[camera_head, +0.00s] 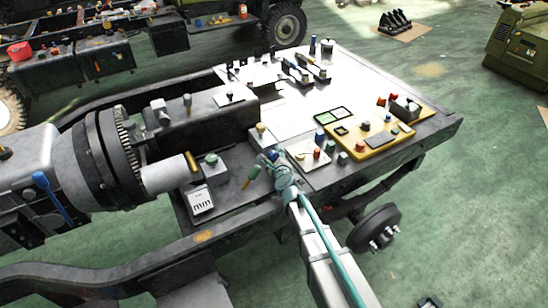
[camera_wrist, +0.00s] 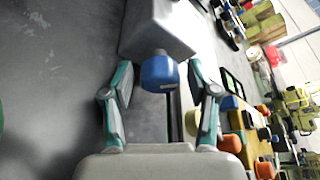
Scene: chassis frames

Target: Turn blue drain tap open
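A blue knob (camera_wrist: 159,73), which looks like the drain tap, is centred between the fingertips in the wrist view. In the head view a small blue piece of it (camera_head: 273,154) shows beside my gripper (camera_head: 272,164); the rest is hidden there. My gripper (camera_wrist: 159,84) is open, with one teal finger on each side of the knob and a visible gap on both sides. I cannot tell how far the knob reaches between the fingers, or which way the tap is turned.
A grey block (camera_wrist: 160,28) stands just beyond the knob. A green-handled tool (camera_head: 252,176) lies left of my gripper. A small panel with coloured knobs (camera_head: 305,158) and a yellow control panel (camera_head: 368,138) are to the right. A blue-handled lever (camera_head: 50,195) is far left.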

